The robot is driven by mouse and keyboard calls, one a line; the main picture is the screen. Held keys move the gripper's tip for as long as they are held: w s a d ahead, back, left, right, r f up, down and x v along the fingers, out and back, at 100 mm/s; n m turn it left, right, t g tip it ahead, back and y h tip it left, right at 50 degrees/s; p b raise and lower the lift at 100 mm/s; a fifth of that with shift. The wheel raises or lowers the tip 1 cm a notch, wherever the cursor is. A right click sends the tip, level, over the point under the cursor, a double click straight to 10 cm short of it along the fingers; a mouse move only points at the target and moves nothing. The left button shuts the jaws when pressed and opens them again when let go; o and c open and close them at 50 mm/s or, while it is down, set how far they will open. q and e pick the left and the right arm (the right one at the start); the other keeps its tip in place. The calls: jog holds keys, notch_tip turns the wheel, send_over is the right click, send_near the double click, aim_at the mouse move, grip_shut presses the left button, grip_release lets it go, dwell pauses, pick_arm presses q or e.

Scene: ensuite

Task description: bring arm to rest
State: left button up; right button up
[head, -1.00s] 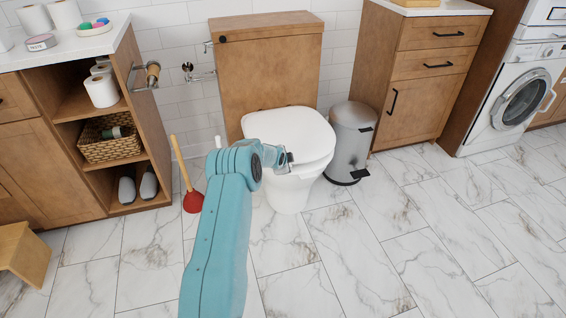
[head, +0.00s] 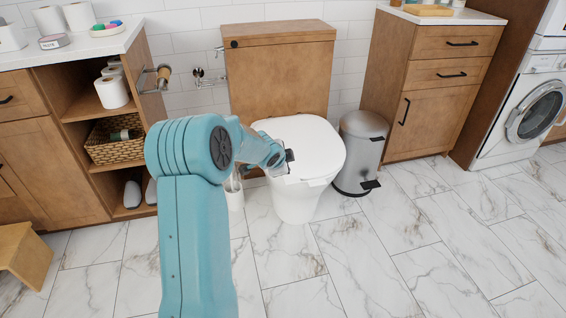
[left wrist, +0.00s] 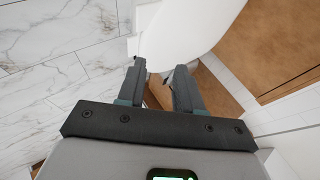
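My left arm (head: 195,235) reaches in from the bottom of the head view, its large teal elbow raised near the camera. My left gripper (head: 288,156) appears over the left part of the closed white toilet lid (head: 312,138); I cannot tell if it touches. In the left wrist view my left gripper (left wrist: 160,68) has its two dark fingers apart with nothing between them. The white toilet (left wrist: 185,25) shows just beyond the fingertips. My right gripper is in neither view.
A wooden shelf unit (head: 105,165) stands left, with a small wooden stool (head: 25,258) before it. A steel pedal bin (head: 360,150) stands right of the toilet, then a wooden cabinet (head: 430,95) and a washing machine (head: 525,110). The marble floor (head: 400,240) in front is clear.

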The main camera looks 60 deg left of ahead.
pick_arm(q)
jog(key=shift+r, duration=0.1)
dwell(0.5)
